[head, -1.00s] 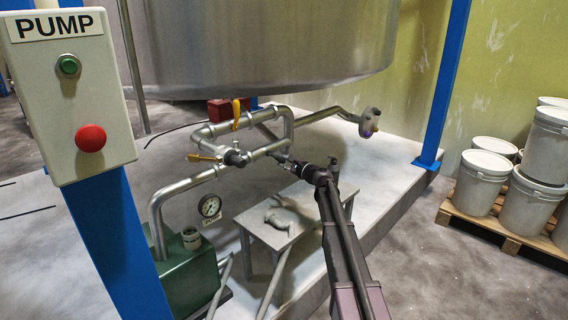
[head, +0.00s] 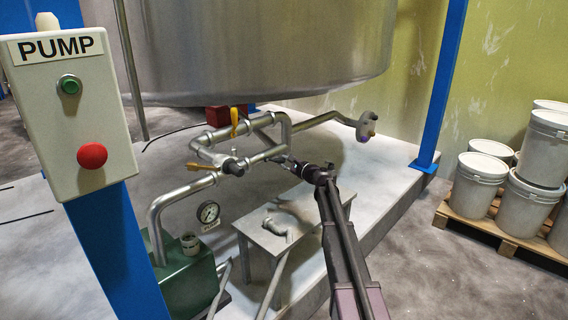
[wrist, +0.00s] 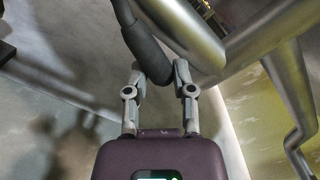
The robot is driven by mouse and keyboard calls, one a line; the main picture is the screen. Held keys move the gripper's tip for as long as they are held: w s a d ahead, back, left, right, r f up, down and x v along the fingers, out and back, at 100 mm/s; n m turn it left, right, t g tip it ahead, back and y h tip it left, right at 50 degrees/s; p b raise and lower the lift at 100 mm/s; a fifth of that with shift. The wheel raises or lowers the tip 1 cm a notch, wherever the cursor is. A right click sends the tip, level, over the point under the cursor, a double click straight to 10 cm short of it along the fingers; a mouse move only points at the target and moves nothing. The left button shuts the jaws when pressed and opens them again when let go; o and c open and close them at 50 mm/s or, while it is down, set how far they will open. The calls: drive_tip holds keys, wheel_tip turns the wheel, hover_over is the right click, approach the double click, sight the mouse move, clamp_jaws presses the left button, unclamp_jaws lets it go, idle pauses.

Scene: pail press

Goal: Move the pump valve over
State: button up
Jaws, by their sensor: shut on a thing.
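My gripper (wrist: 160,72) is shut on a thick black-sleeved handle (wrist: 142,40), which I take to be the pump valve's lever. The handle's rounded end sits between the two fingers, and its shaft runs up out of the wrist view. In the head view my gripper (head: 291,162) is beside the steel pipework under the tank. The held handle is too small and covered to make out clearly there.
A PUMP box (head: 65,110), gauge (head: 208,212) and green pump (head: 185,278) are at left. A metal stool (head: 275,235) stands below my arm. Pails (head: 480,180) on a pallet (head: 500,231) stand right. The tank (head: 260,50) hangs above.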

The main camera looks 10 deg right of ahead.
drive_tip(key=shift+r, duration=0.15)
drive_tip(key=shift+o, duration=0.2)
drive_tip(key=shift+w+d+r+p, duration=0.15)
drive_tip(key=shift+r+p, duration=0.85)
drive_tip(key=shift+p, duration=0.2)
drive_tip(key=o, duration=0.9)
drive_tip(key=shift+d, duration=0.1)
drive_tip(key=v, duration=1.2)
